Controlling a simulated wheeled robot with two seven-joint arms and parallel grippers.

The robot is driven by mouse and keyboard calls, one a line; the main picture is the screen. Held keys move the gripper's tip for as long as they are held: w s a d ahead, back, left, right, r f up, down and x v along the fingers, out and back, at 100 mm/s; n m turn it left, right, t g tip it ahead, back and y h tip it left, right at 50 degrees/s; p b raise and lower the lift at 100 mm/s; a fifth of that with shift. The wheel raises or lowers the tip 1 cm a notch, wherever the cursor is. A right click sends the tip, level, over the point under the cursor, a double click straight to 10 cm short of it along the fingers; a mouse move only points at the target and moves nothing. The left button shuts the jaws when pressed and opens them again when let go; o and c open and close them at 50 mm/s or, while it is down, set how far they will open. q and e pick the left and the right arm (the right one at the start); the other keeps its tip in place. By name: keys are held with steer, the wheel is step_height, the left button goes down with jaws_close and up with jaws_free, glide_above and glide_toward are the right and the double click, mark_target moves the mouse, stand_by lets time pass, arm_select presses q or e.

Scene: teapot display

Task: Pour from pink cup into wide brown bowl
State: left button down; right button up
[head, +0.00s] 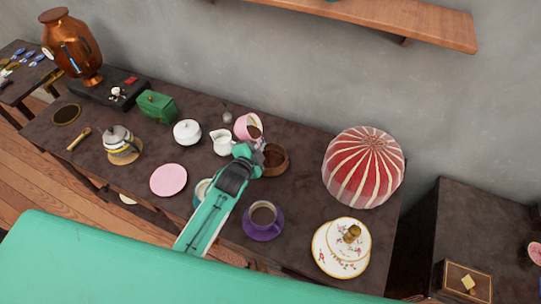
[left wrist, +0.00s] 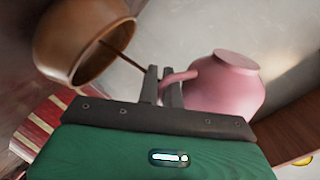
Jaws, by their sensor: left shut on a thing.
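The pink cup (head: 247,126) is tilted, with dark brown content showing at its mouth, just left of and behind the wide brown bowl (head: 275,161). My left gripper (head: 257,155) is between them, partly hiding the bowl. In the left wrist view the gripper (left wrist: 165,86) is shut on the handle of the pink cup (left wrist: 224,84), and the brown bowl (left wrist: 75,40) shows its open mouth at upper left. A thin brown line runs from the bowl's mouth to the fingers; I cannot tell whether it is liquid or solid. My right gripper is not in view.
A white creamer (head: 222,142) and a white lidded pot (head: 187,132) stand left of the cup. A large red-and-white striped object (head: 363,168) is to the right. A pink plate (head: 168,180) lies at left.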

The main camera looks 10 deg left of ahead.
arm_select(q)
steer(key=shift+a+f+m+y+b, duration=0.25)
steer(key=shift+f+m+y+b, duration=0.25)
steer(key=shift+f+m+b, duration=0.55)
stand_by(0.7)
steer(key=shift+d+f, duration=0.25)
steer(key=shift+d, duration=0.05)
steer(key=shift+d+f+m+y, duration=0.2)
steer(key=shift+m+y, duration=0.1)
steer(key=shift+m, duration=0.15)
